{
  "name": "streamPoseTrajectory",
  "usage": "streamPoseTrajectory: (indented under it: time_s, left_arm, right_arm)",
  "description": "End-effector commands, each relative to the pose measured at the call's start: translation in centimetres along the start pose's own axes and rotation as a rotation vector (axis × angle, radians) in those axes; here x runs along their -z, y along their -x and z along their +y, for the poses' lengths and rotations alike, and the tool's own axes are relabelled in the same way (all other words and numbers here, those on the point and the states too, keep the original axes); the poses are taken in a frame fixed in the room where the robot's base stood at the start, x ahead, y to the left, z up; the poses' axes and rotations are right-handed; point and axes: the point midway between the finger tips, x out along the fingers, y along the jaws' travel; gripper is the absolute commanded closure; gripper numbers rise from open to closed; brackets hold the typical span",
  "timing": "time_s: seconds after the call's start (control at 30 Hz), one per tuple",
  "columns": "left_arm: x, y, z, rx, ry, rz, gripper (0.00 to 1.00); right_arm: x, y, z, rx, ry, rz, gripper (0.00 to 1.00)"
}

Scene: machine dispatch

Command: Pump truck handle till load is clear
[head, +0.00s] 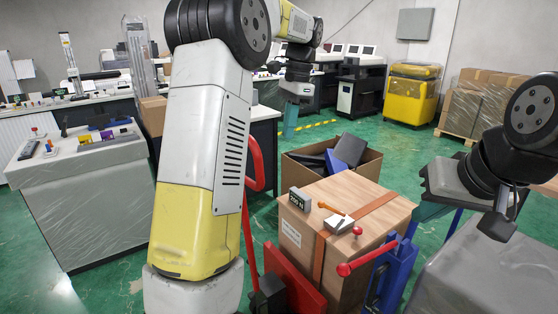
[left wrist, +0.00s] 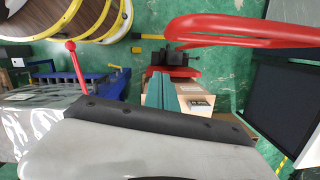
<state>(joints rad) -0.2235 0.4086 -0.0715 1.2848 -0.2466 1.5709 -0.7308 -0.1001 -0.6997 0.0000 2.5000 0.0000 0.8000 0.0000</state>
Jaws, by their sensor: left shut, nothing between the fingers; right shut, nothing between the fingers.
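The red truck handle (head: 257,165) is a tall upright loop, partly hidden behind my left arm in the head view. In the left wrist view the red loop (left wrist: 240,25) crosses the upper right. Its red truck body (head: 295,282) stands low beside the load, a wood-coloured box (head: 345,270) with an orange-brown strap. Whether the load is off the floor cannot be told. My left gripper (head: 290,128) is shut and empty beyond the box; its teal fingers (left wrist: 164,85) show apart from the red loop. My right gripper (head: 422,222) is shut and empty right of the box, near a blue frame.
A blue stand (head: 392,275) with a red-knobbed lever (head: 365,260) stands close to the box. On the box lie a small display (head: 300,198) and tools. An open carton (head: 350,152) is behind. A grey bench (head: 85,185) is at left. Green floor is free towards the back.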

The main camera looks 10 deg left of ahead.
Motion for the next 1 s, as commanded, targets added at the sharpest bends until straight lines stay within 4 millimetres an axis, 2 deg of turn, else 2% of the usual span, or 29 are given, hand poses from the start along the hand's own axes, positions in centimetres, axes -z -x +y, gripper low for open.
streamPoseTrajectory:
  time_s: [0.43, 0.57, 0.77, 1.0]
  left_arm:
    - [0.4, -0.2, -0.3, -0.004, -0.016, -0.015, 1.00]
    - [0.4, -0.9, -0.3, -0.005, -0.015, -0.016, 1.00]
    - [0.2, -4.3, -0.2, -0.007, -0.015, -0.018, 1.00]
    - [0.2, -9.5, -0.2, -0.007, -0.015, -0.018, 1.00]
  right_arm:
    - [0.0, 0.0, 0.0, 0.000, 0.000, 0.000, 1.00]
    - [0.0, 0.0, 0.0, 0.000, 0.000, 0.000, 1.00]
    - [0.0, 0.0, 0.0, 0.000, 0.000, 0.000, 1.00]
    - [0.0, 0.0, 0.0, 0.000, 0.000, 0.000, 1.00]
